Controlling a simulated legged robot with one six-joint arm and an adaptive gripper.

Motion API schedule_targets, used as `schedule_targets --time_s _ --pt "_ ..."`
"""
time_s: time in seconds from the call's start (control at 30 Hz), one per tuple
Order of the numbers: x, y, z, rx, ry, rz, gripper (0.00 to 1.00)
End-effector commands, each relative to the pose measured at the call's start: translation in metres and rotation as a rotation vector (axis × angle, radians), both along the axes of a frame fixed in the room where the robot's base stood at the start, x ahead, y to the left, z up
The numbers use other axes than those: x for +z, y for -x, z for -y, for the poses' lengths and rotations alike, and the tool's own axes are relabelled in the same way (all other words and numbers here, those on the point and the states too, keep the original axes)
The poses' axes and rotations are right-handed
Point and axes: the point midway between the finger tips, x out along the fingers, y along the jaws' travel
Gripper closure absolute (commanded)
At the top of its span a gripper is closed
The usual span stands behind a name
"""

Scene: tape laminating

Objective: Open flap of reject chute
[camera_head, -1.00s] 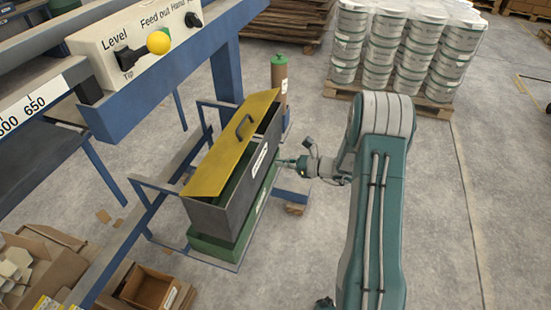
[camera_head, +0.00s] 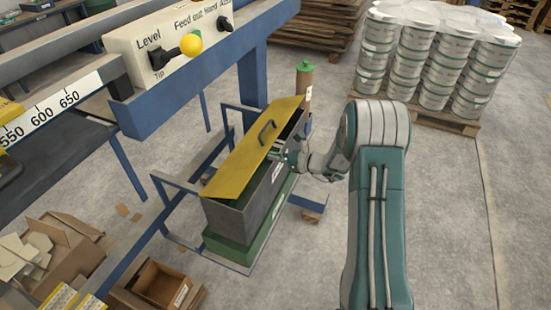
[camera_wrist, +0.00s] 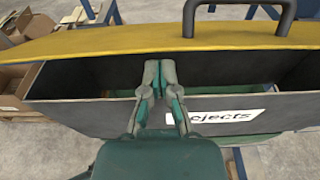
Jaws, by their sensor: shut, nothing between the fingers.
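The yellow flap (camera_head: 243,158) with its dark handle (camera_head: 267,132) lies tilted over the dark grey reject box (camera_head: 225,217). Its right edge stands above the box wall, leaving an opening. In the wrist view the flap (camera_wrist: 100,42) spans the top, with the handle (camera_wrist: 238,14) above it. The box front (camera_wrist: 85,112) carries a partly hidden label ending in "jects" (camera_wrist: 228,122). My gripper (camera_head: 277,153) is at the right side of the box, near the flap's edge. In the wrist view my gripper (camera_wrist: 161,66) is shut and empty, its fingertips before the opening, just under the flap's edge. Contact cannot be told.
A blue frame (camera_head: 180,190) stands around the box, with a control panel (camera_head: 150,50) above it. Cardboard boxes (camera_head: 150,285) lie at lower left. A brown cylinder (camera_head: 304,82) stands behind. Stacked buckets (camera_head: 435,60) are at back right. The floor at right is clear.

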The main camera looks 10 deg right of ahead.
Motion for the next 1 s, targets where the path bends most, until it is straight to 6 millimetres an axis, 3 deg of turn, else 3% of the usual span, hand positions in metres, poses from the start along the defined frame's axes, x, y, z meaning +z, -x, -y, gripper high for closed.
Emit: schedule_targets --time_s 0.67,1.0 --pt "0.015 0.000 0.000 0.001 0.071 -0.052 1.00" --pt "0.040 -0.004 -0.005 0.002 0.191 -0.130 1.00"
